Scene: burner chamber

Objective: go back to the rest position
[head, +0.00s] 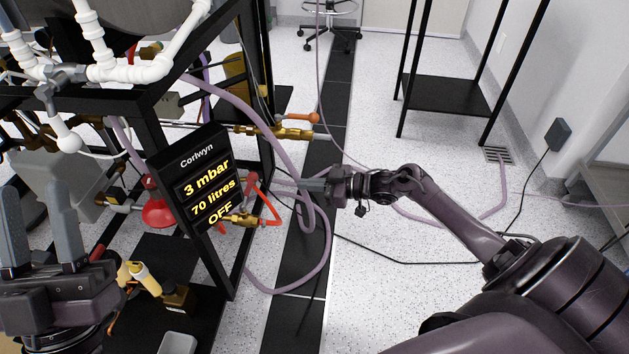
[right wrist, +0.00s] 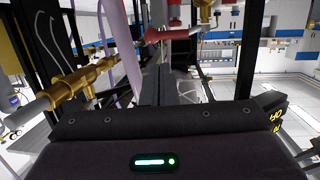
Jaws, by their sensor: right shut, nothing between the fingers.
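My right arm comes in from the right of the head view, and its gripper (head: 308,185) points left towards the black frame. Its fingers are together with nothing between them; in the right wrist view the closed fingers (right wrist: 158,84) point forward between pipes. My left gripper (head: 42,215) stands at the lower left of the head view, fingers upward and apart, with nothing visible between them.
A black-framed rig (head: 240,275) carries a display (head: 203,190) reading 3 mbar, 70 litres, OFF. A black shelf stand (head: 450,95) stands behind. Floor to the right is mostly clear.

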